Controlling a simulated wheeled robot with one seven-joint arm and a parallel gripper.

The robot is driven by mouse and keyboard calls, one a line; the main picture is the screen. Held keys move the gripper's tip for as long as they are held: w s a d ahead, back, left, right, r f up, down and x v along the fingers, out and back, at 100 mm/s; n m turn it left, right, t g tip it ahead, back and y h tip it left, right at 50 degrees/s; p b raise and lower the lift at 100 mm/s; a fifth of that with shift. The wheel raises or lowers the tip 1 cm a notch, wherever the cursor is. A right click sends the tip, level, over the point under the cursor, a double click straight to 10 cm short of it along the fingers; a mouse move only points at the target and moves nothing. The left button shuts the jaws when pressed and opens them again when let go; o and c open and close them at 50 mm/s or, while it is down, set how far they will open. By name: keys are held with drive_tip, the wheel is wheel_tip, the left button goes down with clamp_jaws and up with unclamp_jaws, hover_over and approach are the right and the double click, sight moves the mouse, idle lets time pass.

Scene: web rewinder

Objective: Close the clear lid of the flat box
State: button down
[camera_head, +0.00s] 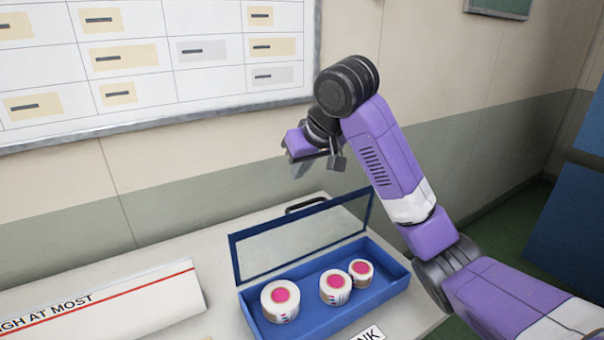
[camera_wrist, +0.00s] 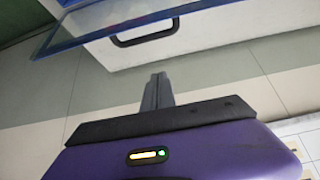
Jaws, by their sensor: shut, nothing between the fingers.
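The flat blue box (camera_head: 322,324) sits on the table with its clear, blue-framed lid (camera_head: 300,240) raised, tilted up along the back edge. Inside stand three white rolls with pink centres: a large one (camera_head: 281,300), a middle one (camera_head: 335,287) and a small one (camera_head: 361,272). My gripper (camera_head: 318,164) is above and behind the lid, apart from it, near the wall. In the wrist view my gripper (camera_wrist: 157,80) has its fingers together and empty. The lid's blue edge (camera_wrist: 150,40) and clear pane cross the top of that view.
A black handle (camera_head: 306,204) shows behind the lid, at the table's back edge. A white sign (camera_head: 100,305) with a red line lies left of the box, and a small label (camera_head: 368,335) is in front. A whiteboard (camera_head: 150,60) hangs on the wall behind.

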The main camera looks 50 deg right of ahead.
sight(307, 228)
drive_tip(key=shift+s+f, duration=0.15)
drive_tip(key=shift+f, duration=1.35)
drive_tip(key=shift+s+f, duration=0.1)
drive_tip(key=shift+f, duration=1.4)
drive_tip(key=shift+a, duration=0.1)
